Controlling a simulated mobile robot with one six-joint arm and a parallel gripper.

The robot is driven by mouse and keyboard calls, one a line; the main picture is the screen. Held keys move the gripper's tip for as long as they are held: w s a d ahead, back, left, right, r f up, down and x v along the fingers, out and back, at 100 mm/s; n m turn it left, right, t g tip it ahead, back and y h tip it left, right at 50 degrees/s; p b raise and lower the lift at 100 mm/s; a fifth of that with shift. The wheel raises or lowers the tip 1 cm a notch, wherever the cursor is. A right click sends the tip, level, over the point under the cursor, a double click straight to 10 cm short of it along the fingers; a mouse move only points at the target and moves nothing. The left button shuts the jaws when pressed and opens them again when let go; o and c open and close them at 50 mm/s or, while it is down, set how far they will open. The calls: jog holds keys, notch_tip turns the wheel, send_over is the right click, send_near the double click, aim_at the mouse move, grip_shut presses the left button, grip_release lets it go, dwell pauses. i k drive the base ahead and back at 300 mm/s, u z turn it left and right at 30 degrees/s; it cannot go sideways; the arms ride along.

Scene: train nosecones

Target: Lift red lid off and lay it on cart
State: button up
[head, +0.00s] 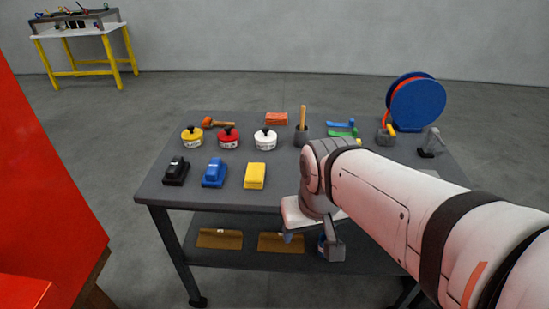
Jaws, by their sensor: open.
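A round tin with a red lid (228,135) and a dark knob stands on the dark grey cart (225,199), between a yellow-lidded tin (191,136) and a white-lidded tin (265,139). The red lid sits on its tin. My gripper (312,246) is open and points down at the cart's front edge, to the right of and nearer than the red lid. Nothing shows between its fingers. My arm comes in from the right and hides part of the cart's right side.
Black (176,171), blue (214,173) and yellow (255,176) blocks sit in front of the tins. A pot with a wooden handle (302,120) stands behind. A blue reel (417,103) is at the back right. A large red panel (40,190) fills the left.

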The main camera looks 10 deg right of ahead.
aim_at(228, 135)
jog(key=k, duration=0.45)
jog(key=u, duration=0.4)
jog(key=i, duration=1.4)
jog(key=u, duration=0.2)
